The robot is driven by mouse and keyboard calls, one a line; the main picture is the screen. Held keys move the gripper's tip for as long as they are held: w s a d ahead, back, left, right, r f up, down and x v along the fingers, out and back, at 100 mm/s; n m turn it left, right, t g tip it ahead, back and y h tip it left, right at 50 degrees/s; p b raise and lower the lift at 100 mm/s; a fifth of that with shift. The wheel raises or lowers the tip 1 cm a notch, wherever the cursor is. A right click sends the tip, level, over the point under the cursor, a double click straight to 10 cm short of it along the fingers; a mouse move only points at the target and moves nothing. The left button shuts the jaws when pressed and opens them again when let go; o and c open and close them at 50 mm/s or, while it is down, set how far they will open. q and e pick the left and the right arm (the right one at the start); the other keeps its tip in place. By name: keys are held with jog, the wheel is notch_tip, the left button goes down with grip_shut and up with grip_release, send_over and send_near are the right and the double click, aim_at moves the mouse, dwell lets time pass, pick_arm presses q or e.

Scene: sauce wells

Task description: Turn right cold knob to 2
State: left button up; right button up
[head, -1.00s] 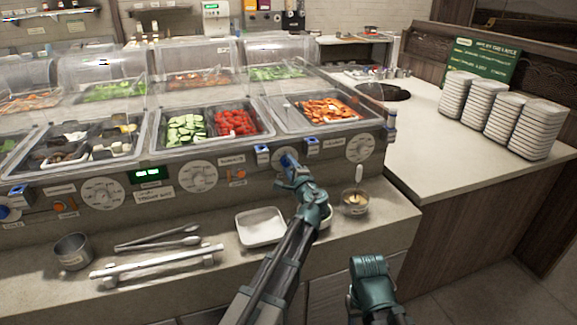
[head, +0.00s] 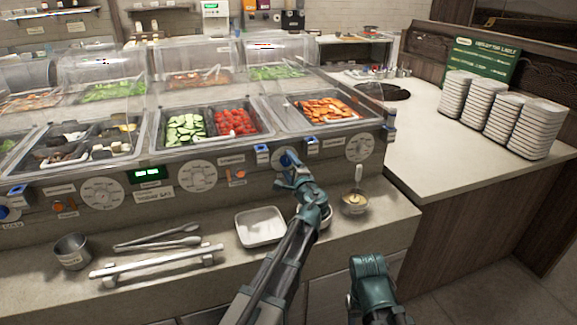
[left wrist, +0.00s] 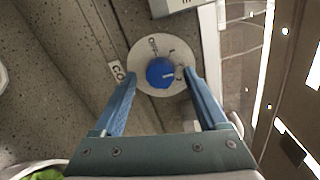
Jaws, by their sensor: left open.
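The cold knob is a round blue knob (left wrist: 160,72) on a white dial (left wrist: 158,44), centred ahead of my fingers in the left wrist view. A short white mark shows on its right side, and a label starting with "CO" (left wrist: 117,72) is beside the dial. The dial's numbers are too small to read surely. My left gripper (left wrist: 160,85) is open, with one blue finger on each side of the knob; I cannot tell whether they touch it. In the head view my left gripper (head: 286,164) is at the counter's front panel and mostly hides this knob.
White dials (head: 197,175) and (head: 359,147) are on the same panel. Below are a white tray (head: 260,227), tongs (head: 157,240), a metal cup (head: 72,251) and a sauce bowl (head: 354,202). Plate stacks (head: 485,103) stand on the right counter.

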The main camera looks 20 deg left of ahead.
pick_arm(q)
jog(key=v, duration=1.3)
jog(key=shift+s+p, duration=0.25)
jog(key=shift+p, duration=0.1)
jog(key=shift+d, duration=0.15)
